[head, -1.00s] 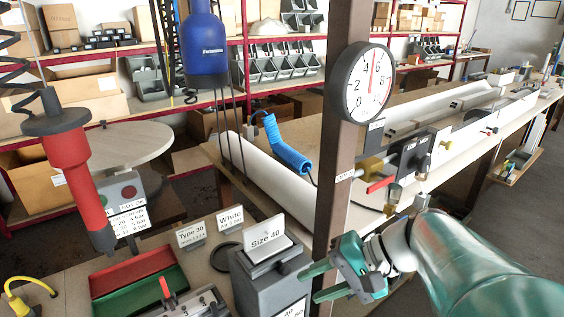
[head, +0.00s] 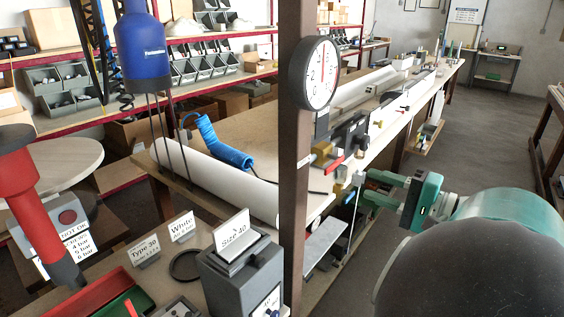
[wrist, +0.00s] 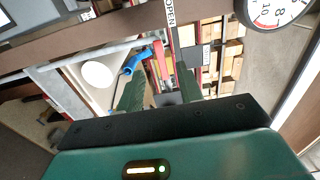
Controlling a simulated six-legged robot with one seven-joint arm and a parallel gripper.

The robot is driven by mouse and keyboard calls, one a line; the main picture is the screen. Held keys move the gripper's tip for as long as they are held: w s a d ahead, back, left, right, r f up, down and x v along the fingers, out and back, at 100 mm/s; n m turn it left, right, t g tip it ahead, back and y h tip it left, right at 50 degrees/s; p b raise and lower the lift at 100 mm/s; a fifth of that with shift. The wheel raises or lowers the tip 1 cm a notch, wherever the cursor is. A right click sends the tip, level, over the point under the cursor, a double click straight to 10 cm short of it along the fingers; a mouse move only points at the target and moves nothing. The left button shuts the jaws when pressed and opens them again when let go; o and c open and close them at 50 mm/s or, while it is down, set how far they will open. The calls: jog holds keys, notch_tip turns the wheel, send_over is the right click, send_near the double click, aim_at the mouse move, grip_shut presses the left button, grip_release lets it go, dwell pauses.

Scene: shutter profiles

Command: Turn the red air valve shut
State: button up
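The red air valve's lever (head: 334,164) shows in the head view, beside the dark post and below the round gauge. A brass-coloured fitting (head: 323,148) is at its upper left. My gripper (head: 366,186) is to the right of the lever and slightly lower, with its two green fingers apart and nothing between them. In the wrist view the fingers (wrist: 160,92) are also spread. A red strip (wrist: 161,60) shows beyond them, perhaps the lever; I cannot tell surely.
The dark post (head: 295,190) with the gauge (head: 321,73) stands left of the valve. A long bench (head: 400,112) runs back behind it. A grey Size 40 box (head: 238,270) stands in front. The floor at the right (head: 490,140) is clear.

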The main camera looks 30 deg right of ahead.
aim_at(331, 170)
jog(key=x, duration=1.3)
jog(key=shift+w+d+f, duration=0.15)
jog(key=shift+w, duration=0.15)
grip_shut()
